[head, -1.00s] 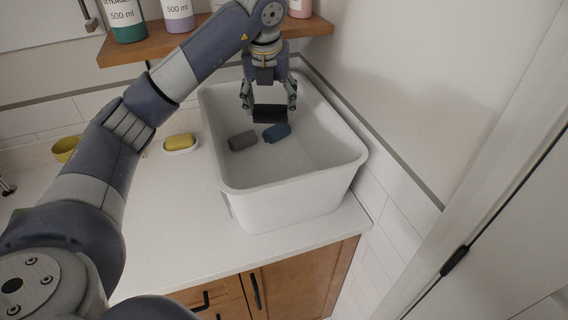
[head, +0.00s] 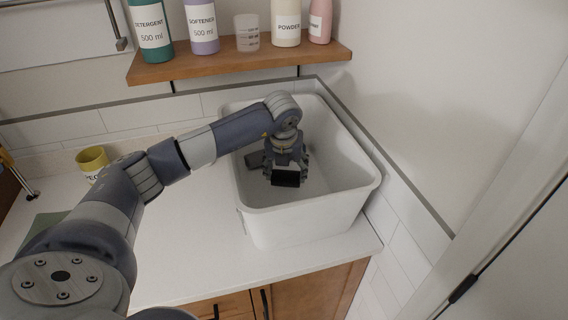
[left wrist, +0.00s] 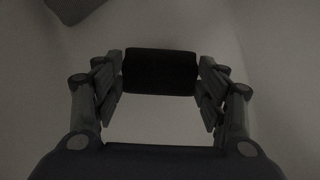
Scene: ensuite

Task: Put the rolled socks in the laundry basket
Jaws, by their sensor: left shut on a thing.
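My left gripper (head: 285,172) is low inside the white laundry basket (head: 312,222), shut on a black pair of rolled socks (head: 286,180). In the left wrist view the black socks (left wrist: 160,72) sit crosswise between the two fingers, with the pale basket interior below. A grey pair of rolled socks (head: 253,158) lies in the basket just left of the gripper; part of a grey shape shows at the top left of the wrist view (left wrist: 74,8). The blue rolled socks are hidden behind my arm or gripper. My right gripper is not in view.
The basket stands on a white counter (head: 190,245) in the corner by the wall. A wooden shelf (head: 240,62) above holds several bottles and a measuring cup (head: 247,32). The counter front is clear.

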